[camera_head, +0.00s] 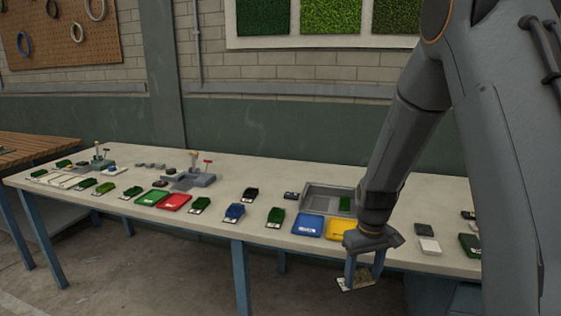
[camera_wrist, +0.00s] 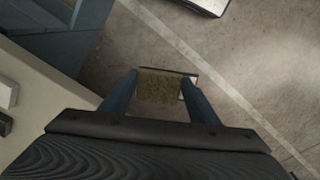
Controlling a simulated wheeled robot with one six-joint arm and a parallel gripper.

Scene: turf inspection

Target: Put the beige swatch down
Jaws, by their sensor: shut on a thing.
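The beige swatch (camera_wrist: 160,87) is a small tan, fuzzy-topped square with a pale tab at its right edge in the wrist view. My gripper (camera_wrist: 158,88) is shut on it, with a blue-grey finger at each side. In the head view my gripper (camera_head: 362,277) points down in front of the table's front edge. The swatch (camera_head: 354,284) hangs between the fingertips there, over the floor and not over the tabletop. The fingers partly hide its sides.
The long pale table (camera_head: 330,267) carries several green swatches, a green, a red (camera_head: 174,202), a blue (camera_head: 308,225) and a yellow tray (camera_head: 341,229). A grey bin (camera_head: 322,199) stands behind the blue tray. Black and white blocks (camera_head: 428,245) lie right of my gripper.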

